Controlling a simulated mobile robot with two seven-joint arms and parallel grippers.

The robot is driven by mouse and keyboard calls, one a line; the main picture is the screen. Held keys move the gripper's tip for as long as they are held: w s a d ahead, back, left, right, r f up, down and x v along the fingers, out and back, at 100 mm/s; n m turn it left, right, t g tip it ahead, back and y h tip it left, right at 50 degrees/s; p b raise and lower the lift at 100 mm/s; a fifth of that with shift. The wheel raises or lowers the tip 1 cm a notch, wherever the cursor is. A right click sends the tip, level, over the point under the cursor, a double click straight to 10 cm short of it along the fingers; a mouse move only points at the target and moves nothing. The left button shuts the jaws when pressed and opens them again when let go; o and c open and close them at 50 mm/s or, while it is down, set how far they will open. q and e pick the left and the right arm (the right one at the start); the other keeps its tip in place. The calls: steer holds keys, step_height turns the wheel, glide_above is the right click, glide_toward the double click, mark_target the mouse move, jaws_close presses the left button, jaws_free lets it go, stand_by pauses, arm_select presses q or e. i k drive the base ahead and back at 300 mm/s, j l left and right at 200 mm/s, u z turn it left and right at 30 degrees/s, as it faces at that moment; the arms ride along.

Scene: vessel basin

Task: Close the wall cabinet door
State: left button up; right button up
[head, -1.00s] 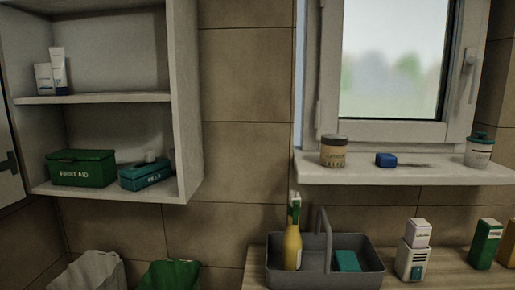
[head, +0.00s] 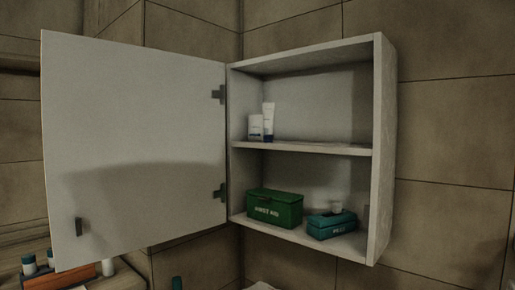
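The wall cabinet (head: 384,150) hangs on the tiled wall, right of the picture's middle. Its door (head: 140,130) is swung wide open to the left, on two dark hinges at the cabinet's left edge. A small dark handle (head: 79,227) sits near the door's lower free corner. On the upper shelf (head: 310,148) stand a white tube (head: 268,121) and a small white box (head: 255,127). On the lower shelf are a green first aid box (head: 274,208) and a teal case (head: 332,225). Neither of my grippers is in view.
At the lower left, a surface holds white bottles with dark caps (head: 29,265) and an orange-brown box (head: 72,277), below the door. A dark green object (head: 177,283) shows at the bottom edge. The space in front of the cabinet looks clear.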

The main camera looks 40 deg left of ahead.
mark_target(134, 137)
steer(key=u, duration=1)
steer(key=k+j, duration=0.1)
steer(key=j, duration=0.3)
steer(key=k+j+z, duration=0.15)
steer(key=j, duration=0.3)
steer(key=i, duration=0.05)
